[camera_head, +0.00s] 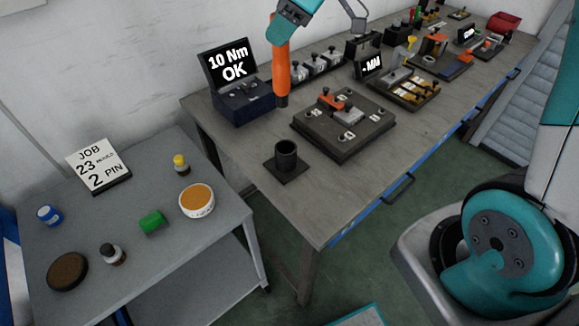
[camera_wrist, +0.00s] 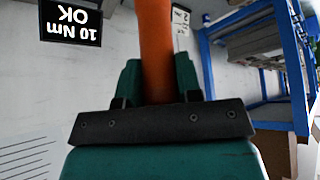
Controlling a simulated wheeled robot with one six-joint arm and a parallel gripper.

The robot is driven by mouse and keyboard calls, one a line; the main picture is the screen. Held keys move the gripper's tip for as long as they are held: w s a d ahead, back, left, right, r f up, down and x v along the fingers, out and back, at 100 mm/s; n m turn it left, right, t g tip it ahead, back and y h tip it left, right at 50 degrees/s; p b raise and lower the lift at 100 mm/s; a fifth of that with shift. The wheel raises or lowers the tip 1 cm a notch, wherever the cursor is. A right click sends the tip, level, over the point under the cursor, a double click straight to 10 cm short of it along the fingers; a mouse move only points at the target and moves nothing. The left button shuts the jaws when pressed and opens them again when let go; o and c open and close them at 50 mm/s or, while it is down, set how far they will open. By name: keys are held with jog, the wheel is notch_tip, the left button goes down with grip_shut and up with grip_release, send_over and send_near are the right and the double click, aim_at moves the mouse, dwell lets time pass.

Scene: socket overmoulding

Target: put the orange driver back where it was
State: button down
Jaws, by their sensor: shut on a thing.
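The orange driver (camera_head: 281,72) hangs upright from my gripper (camera_head: 284,38) in the head view, its dark lower end pointing down. It appears in front of the wall, between the torque display and the row of small clamps. In the wrist view, the teal fingers of my gripper (camera_wrist: 158,82) are shut on either side of the driver's orange body (camera_wrist: 155,40). A black round open holder (camera_head: 287,157) on a square base stands empty-looking at the near left of the workbench, below the driver in the picture.
The torque display (camera_head: 232,70) reads "10 Nm OK"; it also shows in the wrist view (camera_wrist: 70,20). A dark fixture plate (camera_head: 343,135) stands right of the holder on the workbench (camera_head: 318,205). A lower side table (camera_head: 200,240) holds a job card and several small pots.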

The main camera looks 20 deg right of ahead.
jog(key=shift+s+d, duration=0.15)
notch_tip(320, 180, down, 19)
jog(key=p, duration=0.2)
jog(key=shift+f, duration=0.2)
jog(key=c, duration=0.8)
grip_release()
jog(key=shift+r, duration=0.1)
